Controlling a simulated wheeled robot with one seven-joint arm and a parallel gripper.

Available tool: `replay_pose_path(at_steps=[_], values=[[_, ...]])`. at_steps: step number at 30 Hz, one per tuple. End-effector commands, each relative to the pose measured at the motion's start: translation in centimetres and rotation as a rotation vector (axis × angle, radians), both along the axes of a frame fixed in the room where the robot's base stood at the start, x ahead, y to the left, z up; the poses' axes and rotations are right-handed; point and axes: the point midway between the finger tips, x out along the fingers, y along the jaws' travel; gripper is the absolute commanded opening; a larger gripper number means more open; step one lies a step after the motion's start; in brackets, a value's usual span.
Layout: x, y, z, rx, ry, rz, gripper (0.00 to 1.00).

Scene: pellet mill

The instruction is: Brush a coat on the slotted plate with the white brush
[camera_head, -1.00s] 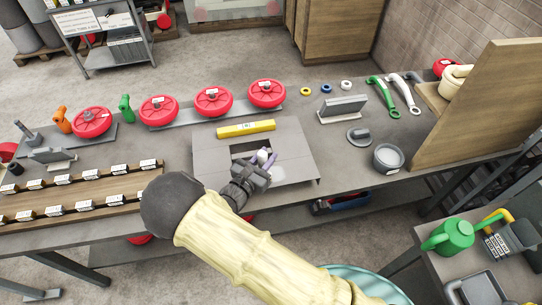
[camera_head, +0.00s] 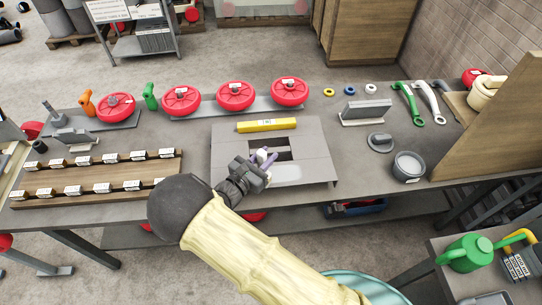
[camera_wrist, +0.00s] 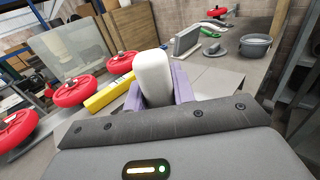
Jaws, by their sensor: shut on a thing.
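The slotted plate (camera_head: 226,152) is a grey panel on the bench with a dark rectangular opening near its middle. In the wrist view a bare part of it (camera_wrist: 216,84) shows right of the fingers. My gripper (camera_head: 263,160) is over the plate at the opening, its purple fingers shut on the white brush (camera_wrist: 153,75). In the head view only a small part of the brush shows between the fingers; its lower end is hidden, so I cannot tell whether it touches the plate. A paler patch (camera_head: 287,175) lies on the plate in front of the opening.
A yellow bar (camera_head: 266,125) lies along the plate's back edge. Several red wheels (camera_head: 235,96) stand behind. A grey pot (camera_head: 408,166) and a wooden panel (camera_head: 490,120) are at the right. Racks of labelled blocks (camera_head: 100,175) are at the left.

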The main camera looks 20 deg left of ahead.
Motion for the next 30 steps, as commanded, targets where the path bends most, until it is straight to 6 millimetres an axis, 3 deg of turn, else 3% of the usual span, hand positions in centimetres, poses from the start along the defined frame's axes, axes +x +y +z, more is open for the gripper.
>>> replay_pose_path(at_steps=[30], values=[[-2.7, 4.3, 0.0, 0.002, 0.0, 0.0, 0.0]])
